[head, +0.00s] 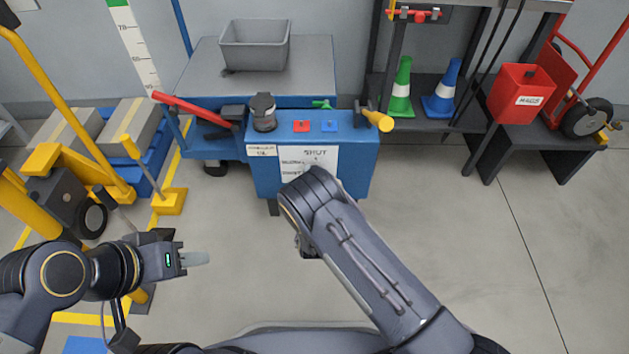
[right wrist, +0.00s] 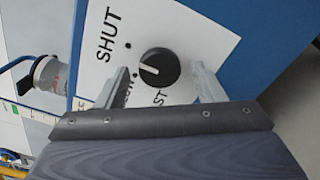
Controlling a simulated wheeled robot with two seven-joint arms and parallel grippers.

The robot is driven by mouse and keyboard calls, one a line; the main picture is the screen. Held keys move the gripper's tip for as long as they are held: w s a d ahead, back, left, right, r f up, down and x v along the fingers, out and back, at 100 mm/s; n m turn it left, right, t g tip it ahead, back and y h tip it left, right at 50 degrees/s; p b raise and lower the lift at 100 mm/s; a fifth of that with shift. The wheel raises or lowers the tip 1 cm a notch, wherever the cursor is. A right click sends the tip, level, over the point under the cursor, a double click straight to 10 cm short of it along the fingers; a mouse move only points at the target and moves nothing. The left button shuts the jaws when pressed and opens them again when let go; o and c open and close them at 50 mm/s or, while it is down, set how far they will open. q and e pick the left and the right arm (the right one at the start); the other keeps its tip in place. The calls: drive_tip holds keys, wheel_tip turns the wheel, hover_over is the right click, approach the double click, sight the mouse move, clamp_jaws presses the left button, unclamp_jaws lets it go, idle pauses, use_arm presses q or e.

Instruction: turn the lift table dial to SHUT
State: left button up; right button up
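The lift table (head: 262,182) is a blue unit with a grey top. In the right wrist view the dial (right wrist: 160,66) is a round black knob with a white mark pointing left, at a dot below the one beside the word SHUT (right wrist: 105,35). My right gripper (right wrist: 160,85) is open, one finger to each side of the dial, with gaps visible. My right arm hides the dial in the head view. My left gripper (head: 195,258) is over the floor, away from the table; its finger gap does not show.
A grey bin (head: 254,46) stands on the table top. A red lever (head: 190,108), a grey cylinder (head: 263,112) and a yellow-ended handle (head: 378,119) rise around the control box. Cones (head: 441,88) and a red box (head: 521,94) are at right. Yellow posts stand left.

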drive_tip(key=s+p, duration=0.2)
drive_tip(key=s, duration=0.5)
drive_tip(key=shift+s+p, duration=0.3)
drive_tip(key=shift+s, duration=0.1)
